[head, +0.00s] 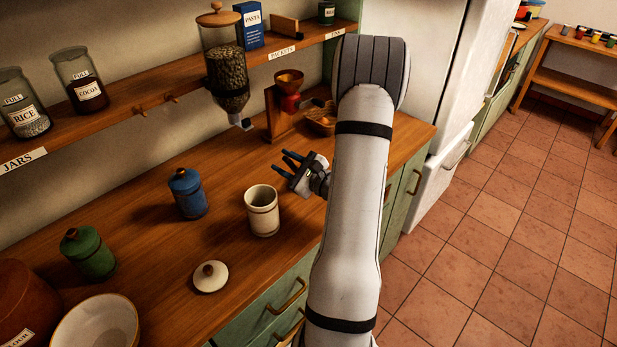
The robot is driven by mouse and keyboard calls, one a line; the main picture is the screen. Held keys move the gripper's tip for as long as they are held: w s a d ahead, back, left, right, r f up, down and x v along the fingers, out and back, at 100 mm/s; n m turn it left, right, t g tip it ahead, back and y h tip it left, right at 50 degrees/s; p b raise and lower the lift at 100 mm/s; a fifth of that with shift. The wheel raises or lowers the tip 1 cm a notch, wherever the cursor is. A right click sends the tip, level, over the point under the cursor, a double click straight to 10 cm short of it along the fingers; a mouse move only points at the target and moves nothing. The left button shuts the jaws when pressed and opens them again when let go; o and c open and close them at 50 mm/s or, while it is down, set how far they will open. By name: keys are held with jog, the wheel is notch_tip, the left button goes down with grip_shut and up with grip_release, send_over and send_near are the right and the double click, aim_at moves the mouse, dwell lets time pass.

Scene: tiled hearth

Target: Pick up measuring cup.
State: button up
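I cannot pick out a measuring cup in the head view. A cream canister (262,214) with a dark band stands open on the wooden counter, and its inside is only partly seen. A white lid with a brown knob (210,277) lies on the counter in front of it. My gripper (280,161) is just behind and to the right of the canister, apart from it. Its dark fingers point left and are spread, with nothing seen between them.
A blue lidded jar (187,195), a green lidded jar (90,255) and a pale bowl (97,325) stand to the left. A dispenser of beans (227,70) hangs at the shelf (130,110).

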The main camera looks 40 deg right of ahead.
grip_shut()
jog(key=shift+r, duration=0.1)
dwell(0.4)
